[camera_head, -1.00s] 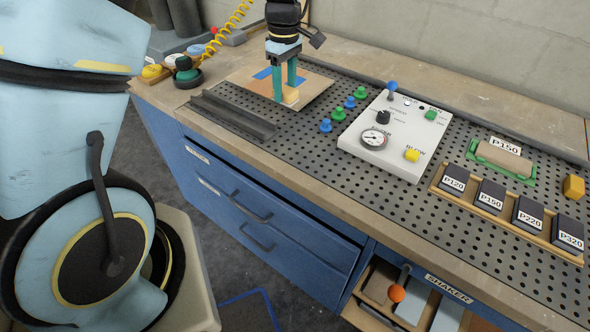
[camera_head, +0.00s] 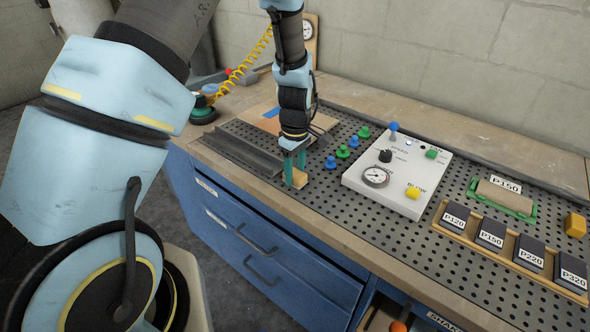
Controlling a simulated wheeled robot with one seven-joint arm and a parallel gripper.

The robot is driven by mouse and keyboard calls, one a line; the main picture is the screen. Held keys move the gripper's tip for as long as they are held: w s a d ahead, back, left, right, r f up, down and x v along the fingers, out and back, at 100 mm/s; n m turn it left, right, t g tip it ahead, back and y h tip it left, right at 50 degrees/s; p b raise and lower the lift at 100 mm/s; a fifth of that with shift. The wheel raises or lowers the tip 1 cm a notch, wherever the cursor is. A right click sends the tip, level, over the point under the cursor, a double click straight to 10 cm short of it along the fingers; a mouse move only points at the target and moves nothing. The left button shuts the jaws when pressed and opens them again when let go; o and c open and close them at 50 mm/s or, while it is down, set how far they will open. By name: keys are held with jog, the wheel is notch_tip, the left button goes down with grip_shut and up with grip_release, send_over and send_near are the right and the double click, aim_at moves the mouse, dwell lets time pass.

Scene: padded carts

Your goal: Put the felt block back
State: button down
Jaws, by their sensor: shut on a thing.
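My gripper (camera_head: 295,165), with green fingers, is shut on a small tan block (camera_head: 296,179). It holds the block low over the front edge of the perforated bench top, just right of the dark rail. I cannot tell whether this block is the felt one, or whether it touches the bench. Another yellow block (camera_head: 575,225) stands at the far right of the bench, near the tray of labelled blocks.
A white control box (camera_head: 398,170) with gauge and knobs stands mid-bench, with blue and green pegs to its left. A dark rail (camera_head: 243,150) runs along the left front. A wooden tray (camera_head: 462,232) holds P120 to P320 blocks. A green holder (camera_head: 503,197) stands behind it.

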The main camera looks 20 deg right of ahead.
aim_at(295, 173)
jog(key=shift+f, duration=0.25)
jog(key=shift+f, duration=0.1)
jog(key=shift+c, duration=1.7)
grip_release()
notch_tip(295, 173, up, 12)
jog(key=r+b, duration=0.1)
jog(key=b, duration=0.1)
jog(key=s+a+r+m, duration=0.1)
jog(key=a+m, duration=0.1)
jog(key=a, duration=0.8)
jog(key=s+a+r+m+t, duration=0.1)
jog(key=a+m, duration=0.1)
jog(key=a, duration=0.8)
jog(key=s+a+r+m, duration=0.1)
jog(key=s+a+m, duration=0.1)
jog(key=a, duration=0.8)
jog(key=shift+r+m, duration=0.3)
jog(key=shift+m, duration=0.2)
